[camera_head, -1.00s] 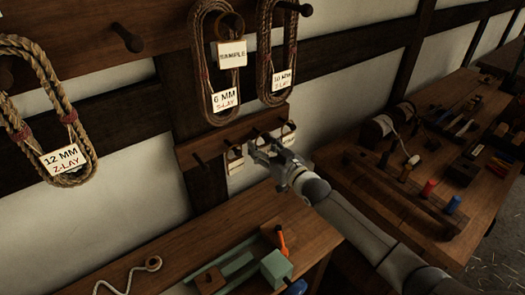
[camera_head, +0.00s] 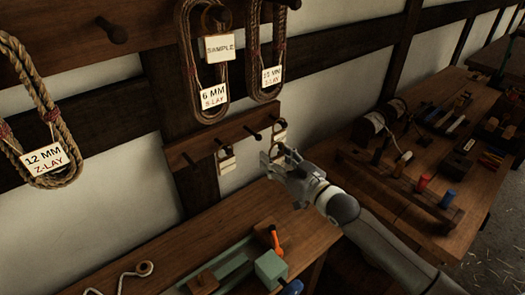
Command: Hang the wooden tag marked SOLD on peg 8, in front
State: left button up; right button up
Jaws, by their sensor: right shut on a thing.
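Above is the rail (camera_head: 150,35) with larger pegs, including a bare peg (camera_head: 112,31); no peg number is readable. My left gripper is out of view.
Rope coils with labels hang from the rail: 12 MM (camera_head: 45,160), 6 MM (camera_head: 213,96) with a SAMPLE tag (camera_head: 219,47) in front, and another (camera_head: 271,76) at right. A bench with a vise (camera_head: 270,266) is below; a tool-covered bench (camera_head: 440,170) is at right.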

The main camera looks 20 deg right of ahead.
jog(key=v, duration=0.8)
jog(key=shift+s+b, duration=0.2)
jog(key=shift+b, duration=0.15)
jog(key=shift+d, duration=0.1)
jog(key=p+v, duration=0.4)
jog(key=v, duration=0.6)
dwell(0.3)
dwell(1.1)
